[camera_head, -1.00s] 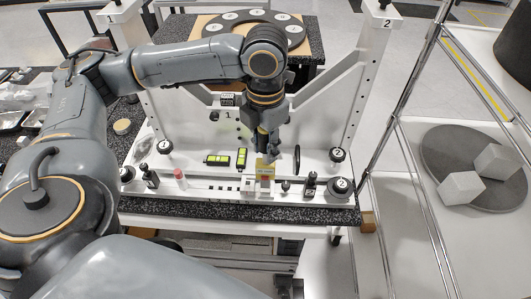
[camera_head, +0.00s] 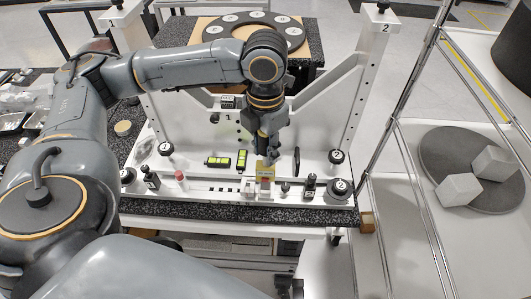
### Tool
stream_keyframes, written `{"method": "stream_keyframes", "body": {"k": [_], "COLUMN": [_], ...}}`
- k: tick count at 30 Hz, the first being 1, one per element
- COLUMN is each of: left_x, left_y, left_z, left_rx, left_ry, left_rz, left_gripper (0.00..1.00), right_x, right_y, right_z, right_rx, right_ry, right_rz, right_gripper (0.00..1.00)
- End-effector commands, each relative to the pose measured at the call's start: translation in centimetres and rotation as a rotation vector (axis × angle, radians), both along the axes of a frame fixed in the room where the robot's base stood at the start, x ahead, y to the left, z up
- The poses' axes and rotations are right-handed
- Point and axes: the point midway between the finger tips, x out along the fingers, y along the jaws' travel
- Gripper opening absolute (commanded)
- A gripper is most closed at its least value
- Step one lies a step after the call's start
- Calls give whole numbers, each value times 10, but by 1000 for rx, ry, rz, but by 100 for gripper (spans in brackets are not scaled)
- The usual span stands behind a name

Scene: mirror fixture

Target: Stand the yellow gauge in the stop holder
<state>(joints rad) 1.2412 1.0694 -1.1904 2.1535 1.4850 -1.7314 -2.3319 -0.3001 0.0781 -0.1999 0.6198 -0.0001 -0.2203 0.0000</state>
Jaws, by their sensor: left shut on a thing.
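The yellow gauge (camera_head: 265,169) stands roughly upright at the front of the white fixture, right of its middle. My left gripper (camera_head: 268,158) comes down from above and is shut on the gauge's upper part. The gauge's lower end is at a small light block on the front rail, which looks like the stop holder (camera_head: 265,188). I cannot tell whether the gauge is seated in it or just above or in front of it. My right gripper is not in view.
Black knobs (camera_head: 339,187) and a red-topped pin (camera_head: 180,177) stand along the front rail. A dark upright disc (camera_head: 297,160) is close on the right. Grey cubes (camera_head: 459,189) lie on a round mat at right.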

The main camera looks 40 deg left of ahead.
Motion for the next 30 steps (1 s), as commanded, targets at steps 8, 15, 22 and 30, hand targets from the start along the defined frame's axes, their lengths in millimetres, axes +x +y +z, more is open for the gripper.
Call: {"method": "stream_keyframes", "body": {"k": [8, 15, 22, 30], "left_x": [0, 0, 0, 0], "left_y": [0, 0, 0, 0], "left_z": [0, -4, -9, -14], "left_rx": [0, -1, -1, -1], "left_ry": [-1, -1, 0, -1], "left_rz": [0, 0, 0, 0], "left_gripper": [0, 0, 0, 0], "right_x": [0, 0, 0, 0], "right_y": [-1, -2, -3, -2], "right_z": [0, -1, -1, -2], "right_rx": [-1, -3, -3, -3], "right_ry": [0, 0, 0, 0], "right_rz": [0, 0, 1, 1], "right_gripper": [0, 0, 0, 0]}}
